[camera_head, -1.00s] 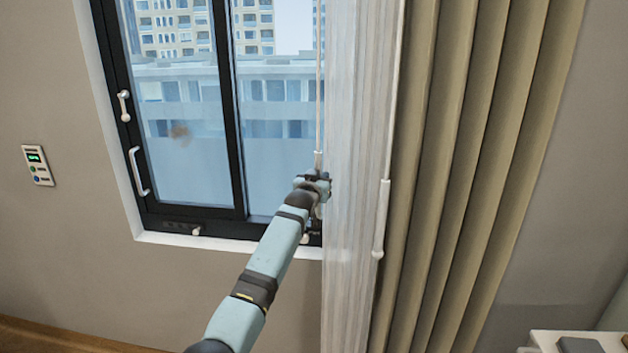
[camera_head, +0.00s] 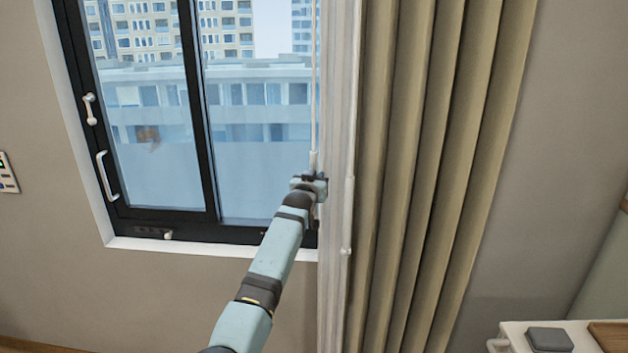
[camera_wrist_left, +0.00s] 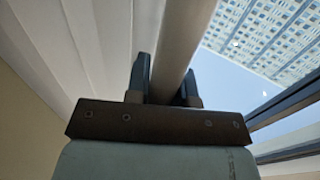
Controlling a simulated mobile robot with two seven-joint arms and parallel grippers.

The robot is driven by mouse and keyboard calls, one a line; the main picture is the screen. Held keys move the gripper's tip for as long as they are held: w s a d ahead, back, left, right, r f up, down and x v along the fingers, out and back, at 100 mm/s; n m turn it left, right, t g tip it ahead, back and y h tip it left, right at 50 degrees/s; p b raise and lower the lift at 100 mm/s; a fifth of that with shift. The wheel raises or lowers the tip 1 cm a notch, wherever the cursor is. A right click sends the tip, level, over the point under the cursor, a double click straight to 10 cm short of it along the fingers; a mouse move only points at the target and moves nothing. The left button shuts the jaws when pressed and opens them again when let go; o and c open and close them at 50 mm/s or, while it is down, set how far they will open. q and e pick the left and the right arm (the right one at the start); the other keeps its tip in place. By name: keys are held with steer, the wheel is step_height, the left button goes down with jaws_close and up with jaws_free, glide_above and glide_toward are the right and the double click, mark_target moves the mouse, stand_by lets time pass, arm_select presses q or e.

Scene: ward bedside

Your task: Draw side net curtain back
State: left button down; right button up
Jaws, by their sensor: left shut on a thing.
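The white net curtain (camera_head: 336,120) hangs gathered in a narrow band at the right side of the window. A thin pale draw wand (camera_head: 313,110) hangs along its left edge. My left gripper (camera_head: 313,180) is at the wand's lower part and is shut on it. In the left wrist view, the wand (camera_wrist_left: 184,40) runs up between the two dark fingers of the gripper (camera_wrist_left: 165,85). The curtain's pale folds (camera_wrist_left: 95,45) hang to the left there. My right gripper is not in view.
A beige heavy curtain (camera_head: 420,150) hangs in folds just right of the net, with another pale wand (camera_head: 348,205) between them. The black-framed window (camera_head: 205,130) has white handles (camera_head: 106,175). A bedside unit (camera_head: 510,335) stands at the lower right.

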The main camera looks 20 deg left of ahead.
arm_select(q)
steer(key=c, duration=1.3)
jaws_free()
steer(key=shift+d, duration=0.15)
steer(key=o, duration=0.3)
steer(key=shift+w+d, duration=0.1)
steer(key=shift+d, duration=0.1)
steer(key=shift+a, duration=0.1)
steer(key=shift+s, duration=0.45)
steer(key=s+b, duration=0.1)
steer(key=s, duration=1.2)
steer(key=shift+d+b, duration=0.3)
steer(key=shift+d, duration=0.05)
